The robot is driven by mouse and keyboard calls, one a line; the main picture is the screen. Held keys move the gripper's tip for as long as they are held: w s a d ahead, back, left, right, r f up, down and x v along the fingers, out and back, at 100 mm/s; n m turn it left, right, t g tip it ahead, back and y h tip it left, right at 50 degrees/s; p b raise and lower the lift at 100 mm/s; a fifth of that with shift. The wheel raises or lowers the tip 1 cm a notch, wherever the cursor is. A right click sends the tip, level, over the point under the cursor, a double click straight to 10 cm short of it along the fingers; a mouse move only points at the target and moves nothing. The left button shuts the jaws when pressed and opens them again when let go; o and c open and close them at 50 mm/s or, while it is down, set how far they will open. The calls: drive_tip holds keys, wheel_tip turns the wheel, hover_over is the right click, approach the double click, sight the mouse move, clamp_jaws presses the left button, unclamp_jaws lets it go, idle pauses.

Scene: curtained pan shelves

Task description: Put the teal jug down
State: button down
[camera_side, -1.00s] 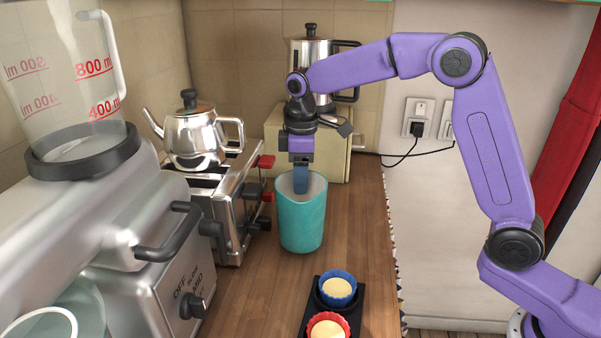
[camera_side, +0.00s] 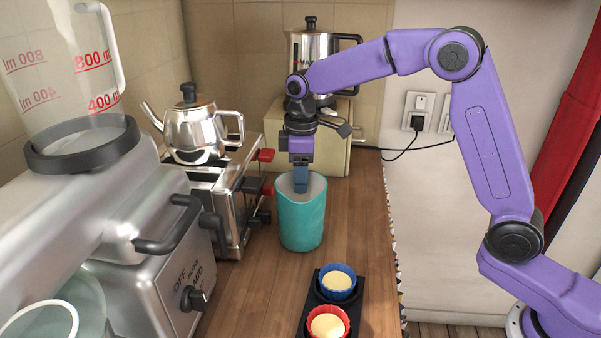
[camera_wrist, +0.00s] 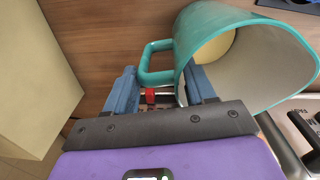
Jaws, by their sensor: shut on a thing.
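The teal jug (camera_side: 301,222) stands upright on or just above the wooden counter in the side view. I cannot tell whether its base touches. My gripper (camera_side: 301,186) comes down from above at its rim. The wrist view shows the jug's pale inside (camera_wrist: 268,68) on the right and its teal handle (camera_wrist: 154,46). The fingers of my gripper (camera_wrist: 160,88) sit either side of the handle area, the right one close against the jug's wall. The gripper is shut on the jug; the exact contact is partly hidden.
A steel toaster (camera_side: 228,205) with a teapot (camera_side: 192,135) on it stands close left. A cream box (camera_side: 333,160) with a steel pot (camera_side: 313,50) is behind. A black tray (camera_side: 311,312) holds cupcakes in front. Bare counter (camera_side: 355,215) lies right of the jug.

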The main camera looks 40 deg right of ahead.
drive_tip(key=shift+f, duration=0.2)
drive_tip(key=shift+c, duration=1.5)
unclamp_jaws()
wheel_tip(320, 180, up, 17)
drive_tip(key=shift+s+r, duration=0.15)
drive_tip(key=shift+s, duration=0.2)
clamp_jaws()
idle(0.4)
drive_tip(key=shift+s, duration=0.1)
drive_tip(key=s+d, duration=0.3)
drive_tip(key=s, duration=0.8)
drive_tip(key=shift+s, duration=0.25)
idle(1.1)
